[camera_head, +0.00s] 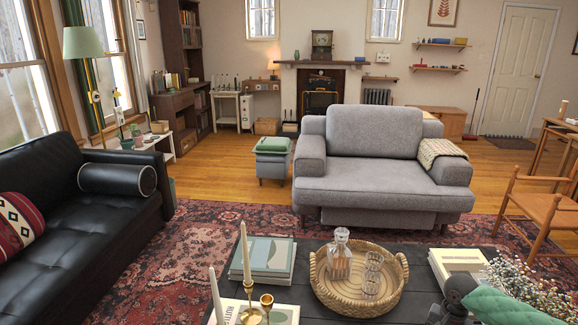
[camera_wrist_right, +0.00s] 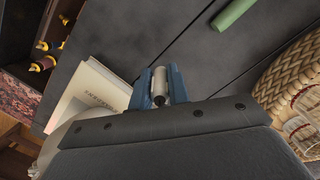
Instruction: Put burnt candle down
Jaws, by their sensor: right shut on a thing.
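My right gripper (camera_wrist_right: 160,84) shows in the right wrist view with its two blue fingers shut on a small pale cylinder, the burnt candle (camera_wrist_right: 159,88). The candle shows only as a short piece between the fingers; the rest of it is hidden. The dark coffee table (camera_wrist_right: 195,60) lies beneath the gripper; I cannot tell whether the candle touches it. In the head view the table top (camera_head: 310,312) is at the bottom, and the candle and right fingertips cannot be made out there. My left gripper is in neither view.
A woven tray (camera_head: 323,291) holds a glass decanter (camera_head: 340,262) and tumbler (camera_head: 373,276). Books (camera_head: 268,255) and brass candlesticks (camera_head: 251,315) with white candles stand left of it. A pale book (camera_wrist_right: 92,97) and a green cylinder (camera_wrist_right: 235,13) lie near my right gripper. White flowers (camera_head: 530,285) stand at right.

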